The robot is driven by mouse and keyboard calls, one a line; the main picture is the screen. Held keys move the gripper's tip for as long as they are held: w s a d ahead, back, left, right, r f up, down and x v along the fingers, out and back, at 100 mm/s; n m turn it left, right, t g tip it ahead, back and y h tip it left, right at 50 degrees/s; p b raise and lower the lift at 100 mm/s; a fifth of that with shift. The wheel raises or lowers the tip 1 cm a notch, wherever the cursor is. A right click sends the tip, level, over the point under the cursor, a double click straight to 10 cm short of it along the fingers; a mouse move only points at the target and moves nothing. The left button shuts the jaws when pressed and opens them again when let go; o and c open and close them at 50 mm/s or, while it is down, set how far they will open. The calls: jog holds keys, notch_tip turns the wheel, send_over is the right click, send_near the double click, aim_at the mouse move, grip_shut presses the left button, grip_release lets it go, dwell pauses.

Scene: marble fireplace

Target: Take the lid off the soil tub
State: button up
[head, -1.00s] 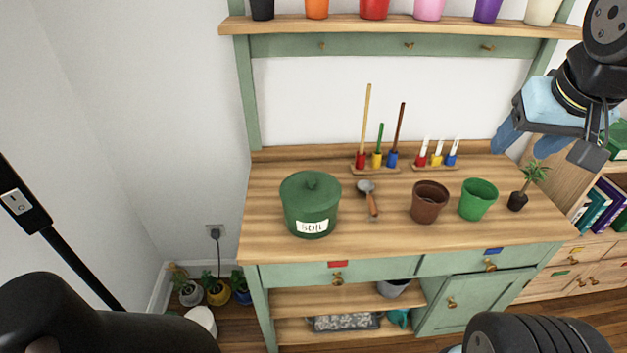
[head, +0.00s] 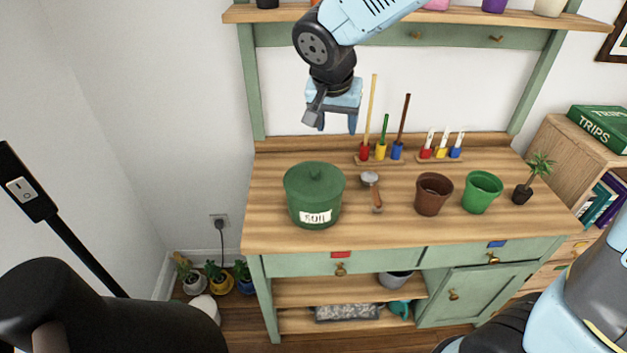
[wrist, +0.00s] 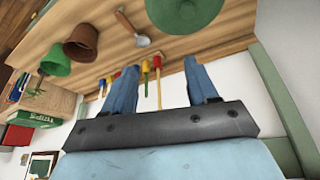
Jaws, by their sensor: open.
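The green soil tub (head: 314,207) stands upright on the left part of the wooden bench top, with a white label on its front. Its green lid (head: 314,180), with a small knob (head: 315,172) in the middle, sits on top. My gripper (head: 336,128) points down, above and behind the tub, in front of the white back panel. It is open and empty, its blue fingers apart. In the wrist view my gripper (wrist: 160,80) shows both fingers spread, and part of the round green lid (wrist: 184,10) shows at the top edge, apart from the fingers.
Close to my gripper stand upright tools in a rack (head: 380,160). A shelf (head: 420,17) with pots runs above. The bench front is clear.

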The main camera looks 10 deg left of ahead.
jog(key=s+a+f, duration=0.1)
jog(key=a+f, duration=0.2)
jog(key=a, duration=0.3)
send_over(314, 169)
jog(key=s, duration=0.2)
jog(key=f, duration=0.7)
jog(key=shift+s+a+f, duration=0.2)
jog(key=shift+f, duration=0.1)
jog(key=shift+x, duration=2.75)
jog(key=shift+s+d, duration=0.1)
grip_shut()
